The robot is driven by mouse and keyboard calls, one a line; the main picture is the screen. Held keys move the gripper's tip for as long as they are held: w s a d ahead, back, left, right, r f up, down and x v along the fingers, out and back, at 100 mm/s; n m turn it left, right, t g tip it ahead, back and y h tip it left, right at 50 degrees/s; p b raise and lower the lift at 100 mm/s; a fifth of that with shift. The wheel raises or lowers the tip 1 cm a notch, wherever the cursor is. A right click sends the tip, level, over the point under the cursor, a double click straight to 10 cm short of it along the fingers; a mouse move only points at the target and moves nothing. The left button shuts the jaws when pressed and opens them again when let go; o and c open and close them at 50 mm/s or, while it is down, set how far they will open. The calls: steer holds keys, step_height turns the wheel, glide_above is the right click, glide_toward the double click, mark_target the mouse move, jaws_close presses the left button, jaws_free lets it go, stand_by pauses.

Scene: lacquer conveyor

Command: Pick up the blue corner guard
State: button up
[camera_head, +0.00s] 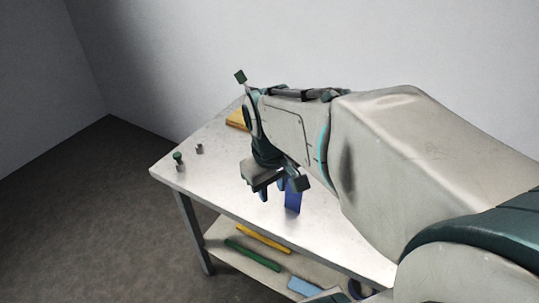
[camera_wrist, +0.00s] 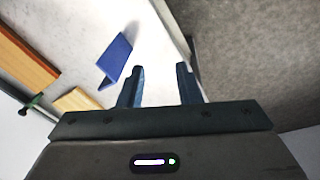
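The blue corner guard (camera_head: 293,196) stands on the white table top (camera_head: 222,180), partly hidden behind my gripper and wrist in the head view. In the wrist view the blue corner guard (camera_wrist: 115,60) lies left of my left finger, apart from both fingers, and its angled L-shaped form shows. My gripper (camera_head: 273,190) is over the table, just left of the guard in the head view. In the wrist view my gripper (camera_wrist: 160,86) has its two fingers spread wide, with nothing between them.
Orange-brown wooden pieces (camera_wrist: 24,62) lie on the table beyond the guard. Small dark green and grey parts (camera_head: 178,158) stand near the table's left corner. A lower shelf (camera_head: 225,249) holds yellow, green and light blue pieces. The table's front left is clear.

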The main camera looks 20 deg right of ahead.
steer(key=w+d+n+g, duration=0.1)
steer(key=w+d, duration=0.1)
steer(key=w+d+n+g+p, duration=0.1)
steer(key=w+d+n, duration=0.1)
steer(key=w+d, duration=0.1)
steer(key=w+d+n, duration=0.2)
steer(key=w+d, duration=0.1)
steer(key=shift+d+r+g, duration=0.2)
steer(key=shift+r+g, duration=0.05)
steer(key=shift+g, duration=0.15)
glide_above(293, 210)
steer(key=shift+w+f+p, duration=0.1)
steer(key=shift+f+p, duration=0.3)
steer(key=shift+f, duration=6.4)
jaws_close()
